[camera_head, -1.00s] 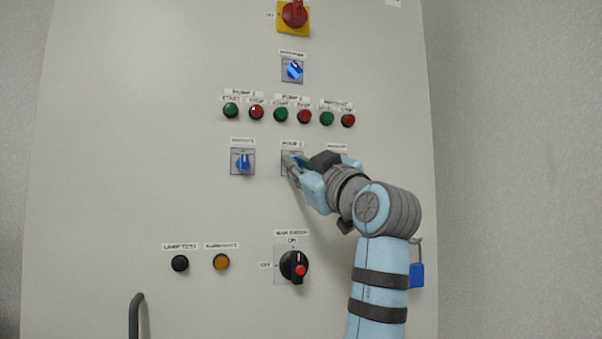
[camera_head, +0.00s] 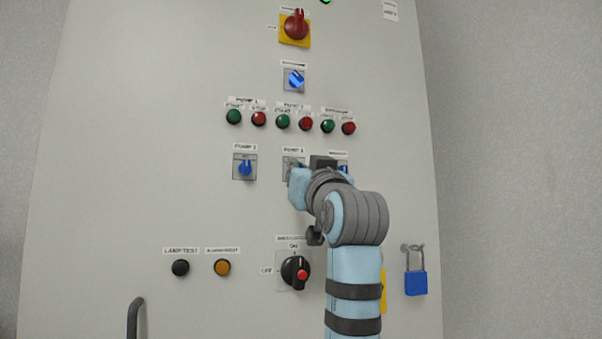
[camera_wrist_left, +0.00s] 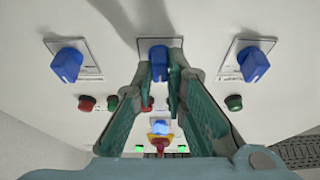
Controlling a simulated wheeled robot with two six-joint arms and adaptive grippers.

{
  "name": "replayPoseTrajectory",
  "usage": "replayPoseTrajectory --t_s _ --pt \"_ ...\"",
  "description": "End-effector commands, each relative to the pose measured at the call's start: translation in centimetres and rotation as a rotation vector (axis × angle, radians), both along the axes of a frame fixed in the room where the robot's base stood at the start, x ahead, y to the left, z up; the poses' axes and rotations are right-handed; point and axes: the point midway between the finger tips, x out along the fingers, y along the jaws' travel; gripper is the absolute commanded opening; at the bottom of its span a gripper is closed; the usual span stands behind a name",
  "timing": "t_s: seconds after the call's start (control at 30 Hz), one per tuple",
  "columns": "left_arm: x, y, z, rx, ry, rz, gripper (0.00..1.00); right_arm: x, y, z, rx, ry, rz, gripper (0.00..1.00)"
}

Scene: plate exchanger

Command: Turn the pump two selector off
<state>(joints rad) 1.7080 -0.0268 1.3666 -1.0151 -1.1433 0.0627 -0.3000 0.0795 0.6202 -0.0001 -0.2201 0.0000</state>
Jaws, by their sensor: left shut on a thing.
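The pump two selector is the middle one in a row of three blue knobs; its label is too blurred to read surely. In the left wrist view its blue knob (camera_wrist_left: 155,54) is between the fingertips of my left gripper (camera_wrist_left: 160,75). The fingers are closed on the knob's sides. In the head view a corner of its grey plate (camera_head: 288,161) shows, and my left gripper (camera_head: 293,172) and wrist cover the knob. My right gripper is in neither view.
Blue selectors flank it on the left (camera_head: 245,169) and right (camera_head: 344,169), the right one partly hidden. Green and red buttons (camera_head: 283,122) and another blue selector (camera_head: 295,79) sit above. A black rotary switch (camera_head: 295,270) is below, near my arm. A blue padlock (camera_head: 416,283) hangs at right.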

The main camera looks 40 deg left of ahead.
Motion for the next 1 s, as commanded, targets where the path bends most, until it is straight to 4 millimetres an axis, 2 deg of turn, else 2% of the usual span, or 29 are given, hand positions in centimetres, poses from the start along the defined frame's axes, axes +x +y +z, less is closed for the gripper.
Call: replayPoseTrajectory --t_s 0.23,0.27,0.37,0.73,0.87,1.0 --pt "0.2 0.1 -0.3 -0.007 0.008 0.001 0.00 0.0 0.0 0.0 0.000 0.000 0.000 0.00" --pt "0.2 0.1 -0.3 -0.007 0.008 0.001 0.16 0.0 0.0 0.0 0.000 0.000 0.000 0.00" --pt "0.2 0.1 -0.3 -0.006 0.006 0.001 0.32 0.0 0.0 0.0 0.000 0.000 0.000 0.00" --pt "-0.2 -0.5 -0.3 -0.002 0.001 0.000 0.33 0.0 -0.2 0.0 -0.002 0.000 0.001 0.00" --pt "-1.5 -2.4 -1.3 -0.004 0.000 -0.004 0.33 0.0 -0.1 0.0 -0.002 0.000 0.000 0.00" --pt "-3.5 -5.5 -2.9 -0.004 0.002 -0.006 0.33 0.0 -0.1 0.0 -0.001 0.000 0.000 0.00"
